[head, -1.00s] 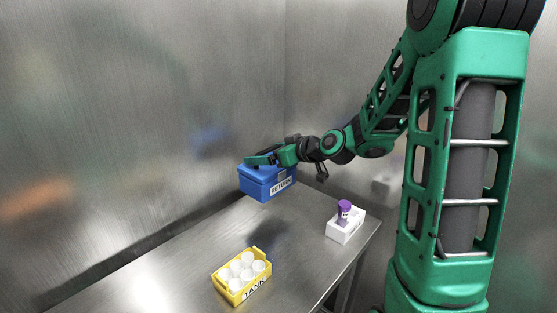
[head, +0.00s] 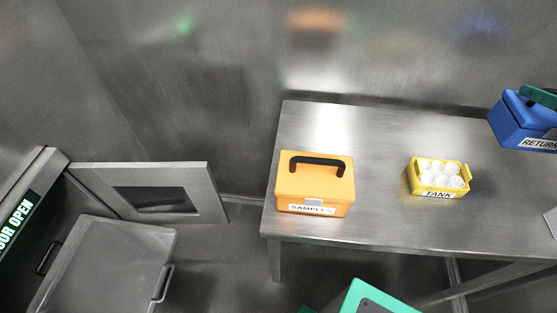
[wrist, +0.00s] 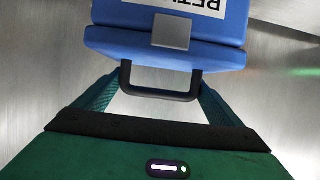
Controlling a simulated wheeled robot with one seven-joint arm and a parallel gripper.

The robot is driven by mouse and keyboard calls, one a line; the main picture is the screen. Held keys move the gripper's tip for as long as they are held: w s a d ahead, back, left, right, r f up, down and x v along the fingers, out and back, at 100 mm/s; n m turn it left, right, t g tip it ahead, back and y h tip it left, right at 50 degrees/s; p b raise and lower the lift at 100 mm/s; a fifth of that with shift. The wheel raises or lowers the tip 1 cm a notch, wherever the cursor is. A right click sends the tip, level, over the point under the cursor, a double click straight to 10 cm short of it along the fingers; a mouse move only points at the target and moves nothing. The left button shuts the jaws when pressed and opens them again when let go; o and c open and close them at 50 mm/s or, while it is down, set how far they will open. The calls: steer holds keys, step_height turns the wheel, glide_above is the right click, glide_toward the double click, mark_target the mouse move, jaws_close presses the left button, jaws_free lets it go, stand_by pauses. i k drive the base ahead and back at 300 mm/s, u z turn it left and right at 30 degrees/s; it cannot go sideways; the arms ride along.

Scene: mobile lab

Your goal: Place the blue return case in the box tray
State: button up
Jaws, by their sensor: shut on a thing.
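The blue return case (head: 518,127) is at the right edge of the head view, partly cut off, with its RETURN label facing front. In the wrist view the case (wrist: 172,48) hangs beyond my gripper (wrist: 160,85), whose green fingers are shut on its dark handle (wrist: 160,92). Only a green piece of my gripper (head: 540,97) shows in the head view, over the case's top. I cannot tell for certain which thing is the box tray; a grey, flat, tray-like unit (head: 110,260) with dark handles stands at the lower left.
An orange SAMPLES case (head: 315,184) with a black handle stands on the metal table's left end. A yellow TANK holder (head: 438,177) with several white round tops is right of it. A grey framed door (head: 165,174) stands open near a DOOR OPEN sign (head: 16,222).

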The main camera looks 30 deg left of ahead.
mark_target(133, 277)
steer(key=u, duration=0.05)
steer(key=k, duration=0.3)
steer(key=u, duration=2.25)
steer(key=k, duration=0.75)
steer(key=u, duration=0.3)
steer(key=i, duration=0.5)
